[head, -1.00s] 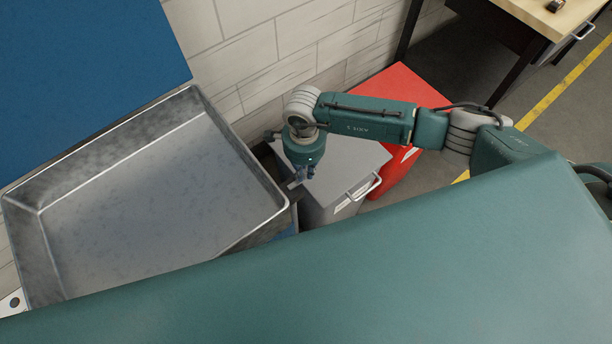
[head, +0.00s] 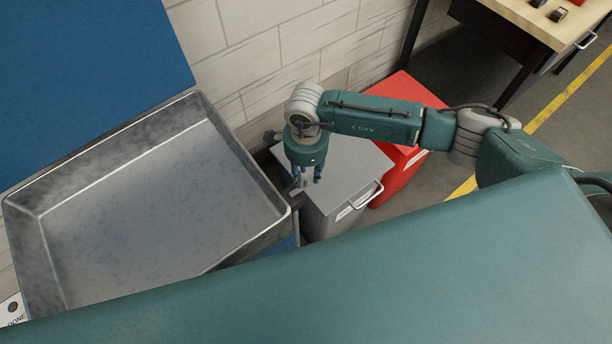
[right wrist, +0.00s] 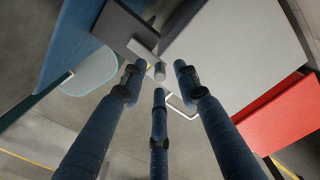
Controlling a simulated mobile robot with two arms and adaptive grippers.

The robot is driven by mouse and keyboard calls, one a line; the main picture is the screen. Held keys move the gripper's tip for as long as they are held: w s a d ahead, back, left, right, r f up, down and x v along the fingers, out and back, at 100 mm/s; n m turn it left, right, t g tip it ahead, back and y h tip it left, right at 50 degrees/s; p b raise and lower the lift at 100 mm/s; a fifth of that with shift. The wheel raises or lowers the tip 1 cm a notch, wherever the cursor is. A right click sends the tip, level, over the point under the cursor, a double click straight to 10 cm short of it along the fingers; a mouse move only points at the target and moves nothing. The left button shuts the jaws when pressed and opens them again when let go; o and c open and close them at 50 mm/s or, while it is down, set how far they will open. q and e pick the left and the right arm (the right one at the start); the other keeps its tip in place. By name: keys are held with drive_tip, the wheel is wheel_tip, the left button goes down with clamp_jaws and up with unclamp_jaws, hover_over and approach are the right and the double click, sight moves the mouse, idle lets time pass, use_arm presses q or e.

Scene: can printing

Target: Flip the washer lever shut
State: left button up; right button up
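The washer appears to be the blue unit with a wide grey metal basin (head: 225,262) at the left of the head view. A short grey metal lever (right wrist: 143,50) with a round stub at its end sticks out from a dark block on its side in the right wrist view. My right gripper (head: 309,176) points down beside the basin's right corner. In the right wrist view its three dark blue fingers (right wrist: 157,78) are spread around the stub, with nothing gripped. I cannot tell whether a finger touches it. My left gripper is out of view.
A grey box with a handle (head: 345,175) stands under and beside my right gripper, with a red box (head: 405,172) behind it. A white brick wall (head: 262,50) is behind the basin. A wooden table (head: 550,20) is at the far upper right.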

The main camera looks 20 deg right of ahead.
sight(306, 178)
wheel_tip(306, 178, up, 10)
drive_tip(key=shift+f, duration=0.15)
idle(0.7)
